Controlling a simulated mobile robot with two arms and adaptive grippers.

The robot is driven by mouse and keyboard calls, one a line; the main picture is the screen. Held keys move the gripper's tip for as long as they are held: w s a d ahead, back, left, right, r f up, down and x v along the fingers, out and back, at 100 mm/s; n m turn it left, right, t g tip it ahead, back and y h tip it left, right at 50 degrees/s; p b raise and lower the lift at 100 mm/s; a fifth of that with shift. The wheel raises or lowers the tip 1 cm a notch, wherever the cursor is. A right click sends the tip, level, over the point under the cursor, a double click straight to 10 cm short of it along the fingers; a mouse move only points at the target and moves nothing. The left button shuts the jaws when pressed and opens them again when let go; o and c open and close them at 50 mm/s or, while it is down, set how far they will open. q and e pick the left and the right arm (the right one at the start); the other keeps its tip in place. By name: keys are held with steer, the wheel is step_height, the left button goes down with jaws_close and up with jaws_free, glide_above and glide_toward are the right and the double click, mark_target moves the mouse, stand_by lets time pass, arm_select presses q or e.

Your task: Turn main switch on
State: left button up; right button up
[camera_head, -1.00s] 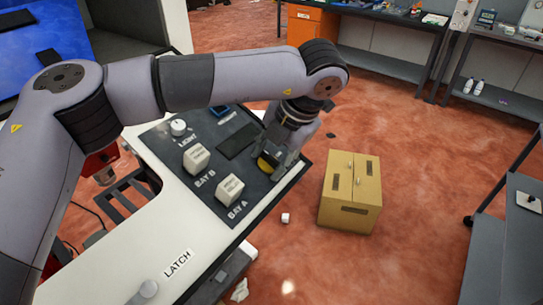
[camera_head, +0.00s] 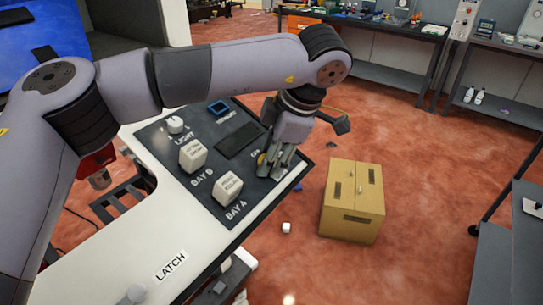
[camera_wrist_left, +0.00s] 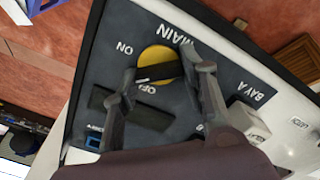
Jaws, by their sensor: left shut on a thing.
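The main switch is a yellow round disc with a dark bar handle across it; it shows in the left wrist view (camera_wrist_left: 160,58) between the MAIN, ON and OFF labels. In the head view a sliver of its yellow (camera_head: 262,160) shows at the panel's right side. My left gripper (camera_head: 274,172) reaches down over it. In the left wrist view its fingers (camera_wrist_left: 164,73) are shut on the dark handle, one at each end. I cannot tell exactly which label the handle points to. My right gripper is not in view.
The dark panel (camera_head: 215,205) carries white BAY A (camera_head: 228,187) and BAY B (camera_head: 193,155) blocks and a LIGHT knob (camera_head: 175,125). A LATCH label (camera_head: 170,266) is on the white counter. A cardboard box (camera_head: 352,200) stands on the floor to the right.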

arm_select(q)
steer(key=m, duration=0.4)
steer(key=shift+w+r+m, duration=0.1)
steer(key=shift+r+m, duration=0.05)
steer(key=shift+m, duration=0.15)
steer(key=shift+w+m+p, duration=0.1)
steer(key=shift+m+p, duration=0.35)
steer(key=shift+m, duration=1.35)
steer(key=o, duration=1.2)
steer(key=shift+c, duration=0.2)
steer(key=v, duration=1.2)
